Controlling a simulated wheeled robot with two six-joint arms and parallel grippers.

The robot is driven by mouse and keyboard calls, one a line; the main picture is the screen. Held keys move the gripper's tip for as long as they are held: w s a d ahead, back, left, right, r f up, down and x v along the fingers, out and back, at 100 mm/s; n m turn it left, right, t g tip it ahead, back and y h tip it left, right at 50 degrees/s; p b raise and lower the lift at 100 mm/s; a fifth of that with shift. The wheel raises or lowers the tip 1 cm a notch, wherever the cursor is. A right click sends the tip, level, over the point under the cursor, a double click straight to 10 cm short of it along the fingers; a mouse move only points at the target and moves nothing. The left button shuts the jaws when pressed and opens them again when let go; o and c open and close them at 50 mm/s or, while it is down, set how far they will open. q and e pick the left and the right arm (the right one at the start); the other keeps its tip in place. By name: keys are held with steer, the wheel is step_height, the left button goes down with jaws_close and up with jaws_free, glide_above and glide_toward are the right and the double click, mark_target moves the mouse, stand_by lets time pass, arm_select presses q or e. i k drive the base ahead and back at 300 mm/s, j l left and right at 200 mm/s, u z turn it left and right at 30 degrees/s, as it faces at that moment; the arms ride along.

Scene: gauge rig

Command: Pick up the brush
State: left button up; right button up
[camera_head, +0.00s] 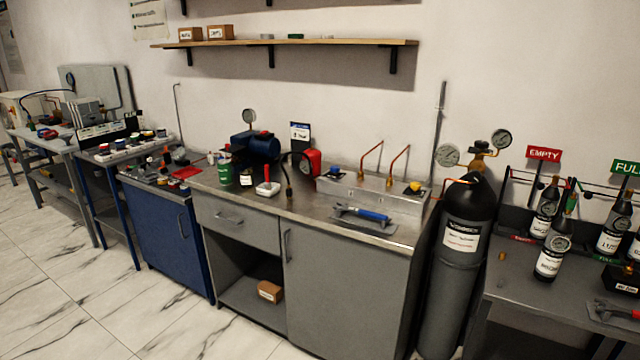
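A blue-handled tool (372,215) that may be the brush lies on a thin grey mat (386,228) near the front right of the metal bench. Its head end is too small to make out clearly. A small white block with a red upright handle (267,187) stands farther left on the same bench; I cannot tell what it is. Neither of my grippers shows in the head view.
The metal bench (325,205) also holds a green can (225,172), a blue compressor (262,147) and copper pipes (398,165). A dark gas cylinder (463,235) stands right of it. Tiled floor (60,290) is clear at the front left.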

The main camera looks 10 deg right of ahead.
mark_target(268, 186)
steer(key=i+j, duration=0.25)
steer(key=i, duration=0.2)
steer(key=i+j, duration=0.3)
steer(key=i, duration=0.2)
steer(key=i+j+z, duration=0.1)
steer(key=i+j, duration=0.15)
steer(key=i, duration=0.2)
